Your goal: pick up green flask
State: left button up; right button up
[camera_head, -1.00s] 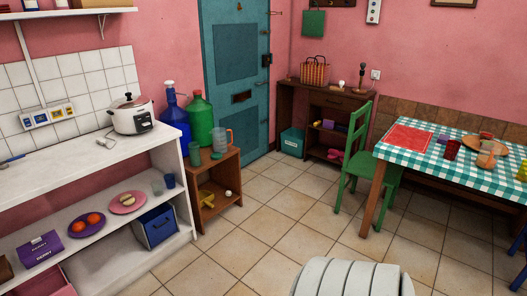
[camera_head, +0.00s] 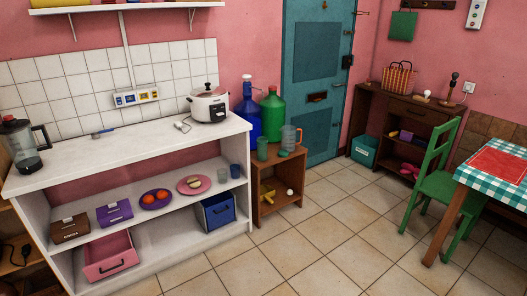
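A large green flask (camera_head: 273,115), bottle-shaped with a narrow neck, stands upright behind the small wooden stand, to the right of a large blue bottle (camera_head: 247,110). Its lower part is hidden by things on the stand. A small green cup (camera_head: 262,148) stands on the stand in front of it. Neither of my grippers is in view.
The wooden stand (camera_head: 266,216) also holds a clear pitcher (camera_head: 288,138). A white counter (camera_head: 130,155) with a rice cooker (camera_head: 210,104) lies to the left. A green chair (camera_head: 436,187) and table are at right. The tiled floor (camera_head: 300,240) between is clear.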

aim_at(262, 149)
jog(key=i+l+z, duration=0.15)
jog(key=i, duration=0.8)
jog(key=i+l+z, duration=0.15)
jog(key=i, duration=0.85)
